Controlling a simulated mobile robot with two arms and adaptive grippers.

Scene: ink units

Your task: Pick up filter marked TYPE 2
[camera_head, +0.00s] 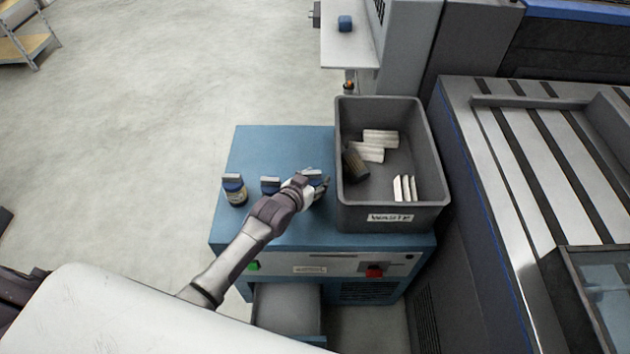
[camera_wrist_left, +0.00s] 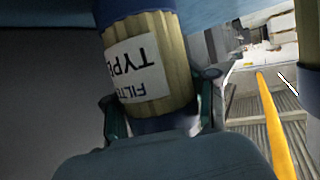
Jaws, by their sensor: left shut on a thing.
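In the left wrist view a filter (camera_wrist_left: 172,62) with a yellowish ribbed body, dark blue ends and a white label stands between the fingers of my left gripper (camera_wrist_left: 162,118). The label shows upside down and reads "FILT" and "TYP"; its number is out of sight. My left gripper is shut on this filter. In the head view my left gripper (camera_head: 316,188) is over the blue cabinet top, beside the waste bin, and mostly hides the held filter. Another filter (camera_head: 235,190) stands at the left of the cabinet top. One more filter (camera_head: 270,186) stands between them, partly hidden by my arm.
The grey waste bin (camera_head: 392,217) at the right of the cabinet (camera_head: 270,145) holds several pale blocks and a dark cylinder (camera_head: 355,164). A small blue object (camera_head: 345,23) sits on a white shelf behind. The cabinet top's back left is clear.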

